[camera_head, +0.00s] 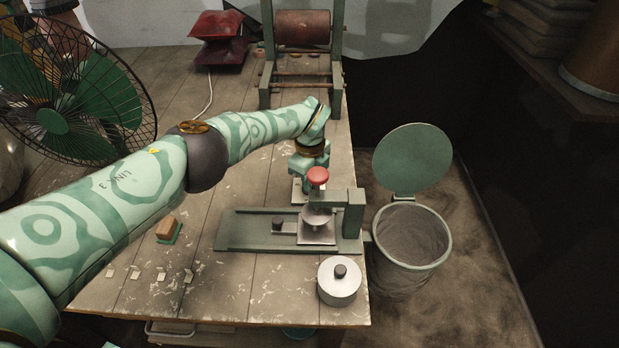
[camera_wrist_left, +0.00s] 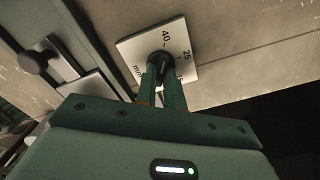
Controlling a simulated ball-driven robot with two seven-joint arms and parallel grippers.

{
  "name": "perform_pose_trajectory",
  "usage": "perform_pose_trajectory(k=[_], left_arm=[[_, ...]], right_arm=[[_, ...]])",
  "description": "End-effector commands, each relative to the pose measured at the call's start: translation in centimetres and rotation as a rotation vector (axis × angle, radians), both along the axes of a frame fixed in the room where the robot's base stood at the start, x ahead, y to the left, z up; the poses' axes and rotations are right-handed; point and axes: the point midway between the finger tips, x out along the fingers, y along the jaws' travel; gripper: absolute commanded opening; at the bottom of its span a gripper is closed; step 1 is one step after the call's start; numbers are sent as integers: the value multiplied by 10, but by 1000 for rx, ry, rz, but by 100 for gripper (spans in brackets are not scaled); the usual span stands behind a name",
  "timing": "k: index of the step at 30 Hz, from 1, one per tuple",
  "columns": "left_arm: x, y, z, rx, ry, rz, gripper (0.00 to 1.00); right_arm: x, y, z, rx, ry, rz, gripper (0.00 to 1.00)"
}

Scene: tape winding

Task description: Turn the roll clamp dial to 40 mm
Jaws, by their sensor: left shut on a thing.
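The roll clamp dial is a white square plate (camera_wrist_left: 140,47) with the marks 40 and 25 and part of "mm" showing in the left wrist view. Its small black knob (camera_wrist_left: 160,58) sits at the plate's middle. My left gripper (camera_wrist_left: 164,78) is shut on the knob, and its fingers cover part of the plate. I cannot tell which mark the knob points at. In the head view my left gripper (camera_head: 306,172) reaches down behind the red knob (camera_head: 318,176) of the green bench device (camera_head: 262,228), and hides most of the dial. My right gripper is not in view.
A lidded metal pot (camera_head: 340,285) stands at the table's front right corner. A green bin (camera_head: 447,243) with its lid up stands beside the table. A caged fan (camera_head: 75,85) is at the left, and a roller frame (camera_head: 265,70) at the back. A brown block (camera_head: 167,227) lies at front left.

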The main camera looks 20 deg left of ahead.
Motion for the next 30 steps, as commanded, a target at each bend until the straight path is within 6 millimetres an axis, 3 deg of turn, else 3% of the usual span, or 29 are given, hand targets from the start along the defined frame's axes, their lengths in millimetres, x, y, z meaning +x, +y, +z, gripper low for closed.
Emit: perform_pose_trajectory(k=[21,24,30], left_arm=[[2,1,2,1,-6,80,0],[2,1,2,2,-5,79,32],[1,0,1,1,-2,78,32]], right_arm=[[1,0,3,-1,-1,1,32],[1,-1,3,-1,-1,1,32],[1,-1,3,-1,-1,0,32]])
